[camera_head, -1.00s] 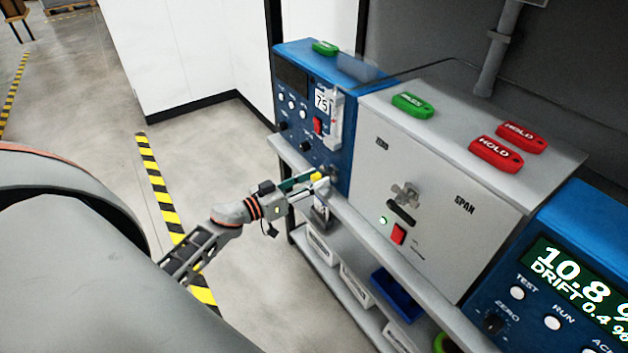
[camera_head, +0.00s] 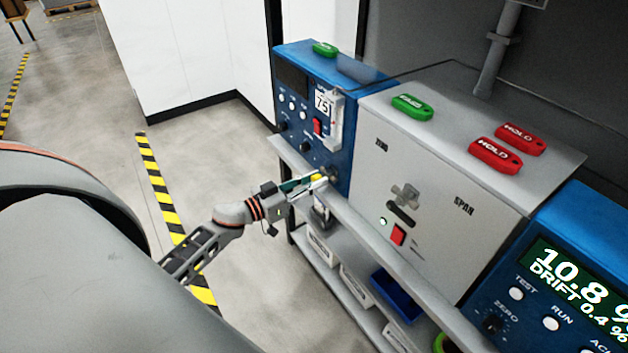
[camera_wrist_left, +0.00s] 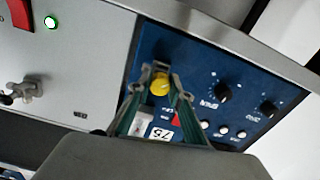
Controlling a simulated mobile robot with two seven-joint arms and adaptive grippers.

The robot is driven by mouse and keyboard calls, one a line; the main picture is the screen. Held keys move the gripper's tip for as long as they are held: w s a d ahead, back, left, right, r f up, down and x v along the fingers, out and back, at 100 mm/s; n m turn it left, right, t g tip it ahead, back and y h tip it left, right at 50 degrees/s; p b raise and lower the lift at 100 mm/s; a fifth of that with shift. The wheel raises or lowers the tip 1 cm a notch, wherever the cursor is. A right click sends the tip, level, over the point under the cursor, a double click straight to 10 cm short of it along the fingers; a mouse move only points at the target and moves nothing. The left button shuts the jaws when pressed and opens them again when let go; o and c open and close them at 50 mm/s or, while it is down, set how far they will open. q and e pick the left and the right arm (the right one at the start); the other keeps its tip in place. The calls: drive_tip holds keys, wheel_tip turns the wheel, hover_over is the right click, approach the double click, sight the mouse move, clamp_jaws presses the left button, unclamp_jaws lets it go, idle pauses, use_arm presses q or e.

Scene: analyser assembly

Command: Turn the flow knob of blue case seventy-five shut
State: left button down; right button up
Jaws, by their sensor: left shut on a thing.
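Blue case seventy-five (camera_head: 345,115) stands at the far left end of the shelf, its number label (camera_head: 322,103) facing out. In the head view my left gripper (camera_head: 322,177) is at the lower right of its front panel. In the left wrist view the two fingers of my left gripper (camera_wrist_left: 160,85) are closed around a yellow knob (camera_wrist_left: 160,86) on the blue panel. I take this yellow knob to be the flow knob; its marking is hidden. The label 75 (camera_wrist_left: 161,133) shows upside down in the wrist view. My right gripper is not in view.
A grey cabinet (camera_head: 372,165) with a latch and red switch stands right of the case. Another blue case (camera_head: 590,230) with a lit display is at the right. Green (camera_head: 412,107) and red (camera_head: 495,154) tags lie on the cabinet. Bins fill the lower shelf.

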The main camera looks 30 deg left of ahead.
use_arm(q)
drive_tip(key=m, duration=0.2)
drive_tip(key=shift+m, duration=0.3)
drive_tip(key=m, duration=0.2)
drive_tip(key=shift+m+p, duration=0.35)
drive_tip(key=shift+m, duration=0.05)
drive_tip(key=m, duration=0.2)
drive_tip(key=shift+m, duration=0.3)
drive_tip(key=m+b, duration=0.1)
drive_tip(key=m, duration=0.2)
drive_tip(key=shift+m, duration=0.3)
drive_tip(key=m+b, duration=0.1)
drive_tip(key=m, duration=0.4)
drive_tip(key=shift+f+m+b, duration=0.1)
drive_tip(key=shift+m+b, duration=0.2)
drive_tip(key=shift+b, duration=0.1)
drive_tip(key=m+b, duration=0.2)
drive_tip(key=m, duration=0.3)
drive_tip(key=m+b, duration=0.1)
drive_tip(key=m, duration=0.2)
drive_tip(key=shift+m+b, duration=0.5)
